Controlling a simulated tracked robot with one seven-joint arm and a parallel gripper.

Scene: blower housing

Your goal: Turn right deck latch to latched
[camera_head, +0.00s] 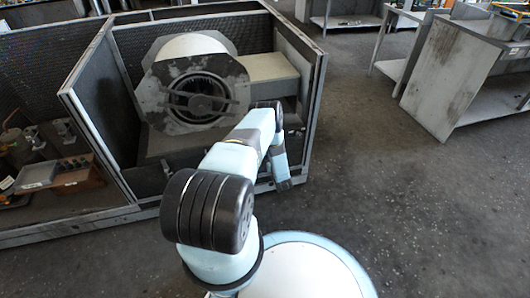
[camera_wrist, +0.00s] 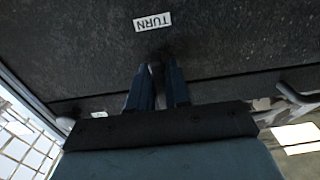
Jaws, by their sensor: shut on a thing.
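In the wrist view my gripper (camera_wrist: 157,64) reaches a dark grey panel, its two dark blue fingers close together. They are shut on a small dark latch handle (camera_wrist: 156,74), mostly hidden between them. A white label (camera_wrist: 153,22) reading "TURN", upside down in this view, sits just beyond the fingertips. Which way the latch is turned cannot be told. In the head view my arm bends down at the front right of the enclosure, and the fingertips and the latch cannot be made out there.
A blower housing (camera_head: 196,92) with a round grille stands inside the framed enclosure (camera_head: 92,112). A workbench (camera_head: 452,80) stands at back right. The floor (camera_head: 400,215) on the right is clear.

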